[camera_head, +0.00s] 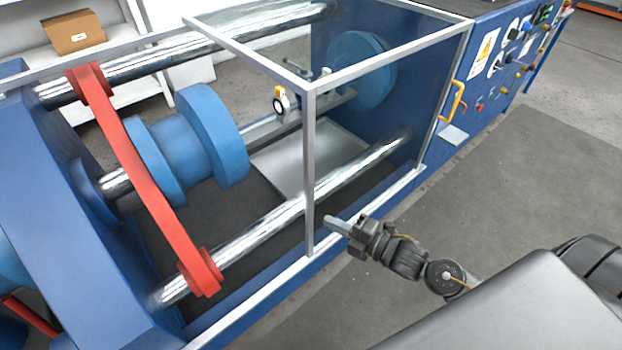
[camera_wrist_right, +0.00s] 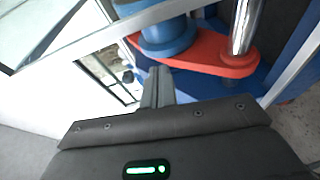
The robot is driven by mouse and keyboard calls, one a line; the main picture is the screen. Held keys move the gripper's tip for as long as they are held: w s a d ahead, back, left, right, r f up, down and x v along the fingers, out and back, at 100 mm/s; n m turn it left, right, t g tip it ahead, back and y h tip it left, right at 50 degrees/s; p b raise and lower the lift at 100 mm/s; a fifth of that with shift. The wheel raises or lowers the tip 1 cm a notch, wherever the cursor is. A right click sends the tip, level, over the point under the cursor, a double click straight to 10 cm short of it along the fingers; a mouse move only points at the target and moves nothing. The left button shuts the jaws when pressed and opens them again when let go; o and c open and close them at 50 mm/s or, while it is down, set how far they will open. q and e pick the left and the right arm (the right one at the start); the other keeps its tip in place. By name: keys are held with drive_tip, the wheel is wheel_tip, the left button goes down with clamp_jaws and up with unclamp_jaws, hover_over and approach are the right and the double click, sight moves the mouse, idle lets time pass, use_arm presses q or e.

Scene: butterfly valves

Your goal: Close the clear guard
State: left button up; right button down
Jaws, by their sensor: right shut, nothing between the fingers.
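The clear guard (camera_head: 309,170) is a box of see-through panels in a grey metal frame. It covers the right part of the blue machine, and the left part is uncovered. A yellow handle (camera_head: 458,102) is at its right end. My right gripper (camera_head: 338,224) is shut and empty, just right of the lower part of the guard's front upright. I cannot tell whether it touches the upright. In the right wrist view, its closed fingers (camera_wrist_right: 157,88) point toward a slanted grey frame bar (camera_wrist_right: 150,18). My left gripper is not in view.
A red link arm (camera_head: 140,175) and a blue flanged valve body (camera_head: 185,145) lie uncovered at the left, between polished rods (camera_head: 250,235). A dial gauge (camera_head: 281,102) shows behind the guard's upright. A control panel (camera_head: 505,55) is at the right. The grey floor (camera_head: 530,170) beside the machine is clear.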

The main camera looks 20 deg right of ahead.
sight(317, 180)
drive_tip(key=shift+n+y, duration=0.7)
drive_tip(key=shift+n, duration=0.2)
drive_tip(key=w+a+r+p, duration=0.1)
drive_tip(key=w, duration=0.2)
drive_tip(key=w+a+p, duration=0.1)
drive_tip(key=w, duration=0.2)
drive_tip(key=w+a+r+p, duration=0.1)
drive_tip(key=w, duration=0.2)
drive_tip(key=shift+a+r, duration=0.1)
drive_tip(key=shift+r, duration=0.25)
drive_tip(key=shift+d+p, duration=0.3)
drive_tip(key=shift+d, duration=0.15)
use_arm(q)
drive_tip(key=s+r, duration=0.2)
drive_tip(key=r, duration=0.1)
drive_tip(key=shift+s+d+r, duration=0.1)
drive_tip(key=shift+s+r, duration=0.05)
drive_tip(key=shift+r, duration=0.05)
use_arm(e)
drive_tip(key=d, duration=0.1)
drive_tip(key=w+d+b, duration=0.1)
drive_tip(key=d, duration=0.2)
drive_tip(key=shift+w+d+f+b, duration=0.1)
drive_tip(key=shift+w+d+b, duration=0.2)
drive_tip(key=shift+b, duration=0.1)
drive_tip(key=shift+d, duration=0.2)
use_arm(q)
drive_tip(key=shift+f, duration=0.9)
